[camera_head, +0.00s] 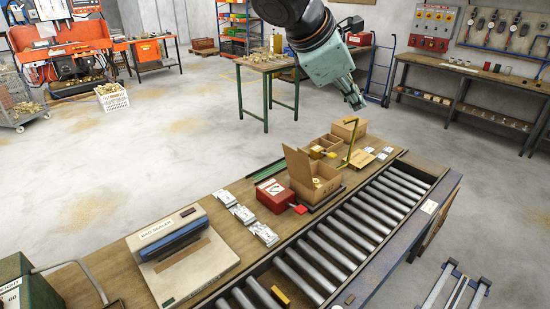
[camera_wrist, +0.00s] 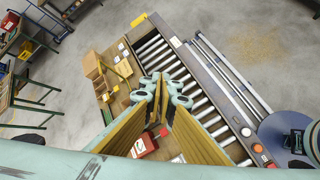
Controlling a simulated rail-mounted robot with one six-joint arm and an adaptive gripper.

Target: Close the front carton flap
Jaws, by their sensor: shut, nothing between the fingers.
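The open cardboard carton (camera_head: 316,190) stands on the wooden bench beside the roller conveyor. A tall flap stands up at its left side. I cannot tell clearly how each other flap lies. My gripper (camera_head: 355,101) is high in the air above and to the right of the carton, well apart from it, with its fingers together and empty. In the wrist view the gripper's fingers (camera_wrist: 163,88) fill the middle and seem to hide the carton.
A red box (camera_head: 275,196) sits left of the carton; it also shows in the wrist view (camera_wrist: 145,146). A yellow bracket (camera_head: 351,146) and a closed cardboard box (camera_head: 347,129) stand behind the carton. A bag sealer (camera_head: 182,252) is at the near left. The rollers (camera_head: 345,225) are mostly clear.

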